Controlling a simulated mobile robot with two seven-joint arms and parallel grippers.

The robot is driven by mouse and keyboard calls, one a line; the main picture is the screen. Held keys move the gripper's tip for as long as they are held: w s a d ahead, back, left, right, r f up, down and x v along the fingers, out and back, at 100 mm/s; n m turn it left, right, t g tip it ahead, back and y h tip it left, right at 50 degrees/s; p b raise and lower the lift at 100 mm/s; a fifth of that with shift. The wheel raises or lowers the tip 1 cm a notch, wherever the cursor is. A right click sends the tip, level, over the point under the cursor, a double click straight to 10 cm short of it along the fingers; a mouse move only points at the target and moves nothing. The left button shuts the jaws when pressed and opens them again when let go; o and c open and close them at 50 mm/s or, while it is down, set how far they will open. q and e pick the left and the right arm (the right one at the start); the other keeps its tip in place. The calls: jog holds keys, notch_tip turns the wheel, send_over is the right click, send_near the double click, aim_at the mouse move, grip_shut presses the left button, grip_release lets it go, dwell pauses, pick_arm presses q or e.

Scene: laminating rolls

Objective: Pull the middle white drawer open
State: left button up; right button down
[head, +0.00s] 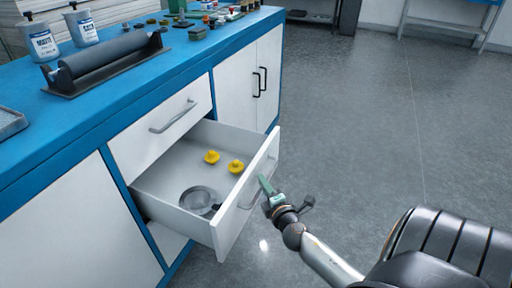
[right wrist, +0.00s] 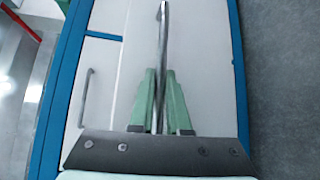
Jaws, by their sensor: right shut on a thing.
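The middle white drawer (head: 228,228) stands pulled out from the blue-topped white cabinet, its inside in view. In the right wrist view, the green fingers (right wrist: 160,85) close around the handle bar (right wrist: 163,40), which runs upright in the picture against the white front. The fingers hide part of the handle. My left gripper is not in view.
A closed drawer with a bar handle (head: 172,116) sits above the open one. A black roller device (head: 105,62), two labelled white containers and small items stand on the blue worktop (head: 190,70). The grey floor (head: 370,130) right of the cabinet is clear.

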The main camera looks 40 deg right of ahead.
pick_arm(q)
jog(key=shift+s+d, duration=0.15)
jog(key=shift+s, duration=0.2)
pick_arm(e)
jog(key=shift+s+d, duration=0.2)
jog(key=shift+s, duration=0.55)
jog(key=c, duration=1.2)
grip_release()
jog(key=shift+o, duration=0.2)
pick_arm(q)
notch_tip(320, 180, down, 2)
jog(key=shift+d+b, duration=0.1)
jog(key=shift+b, duration=0.8)
pick_arm(e)
jog(key=v, duration=1.2)
jog(key=shift+s, duration=0.25)
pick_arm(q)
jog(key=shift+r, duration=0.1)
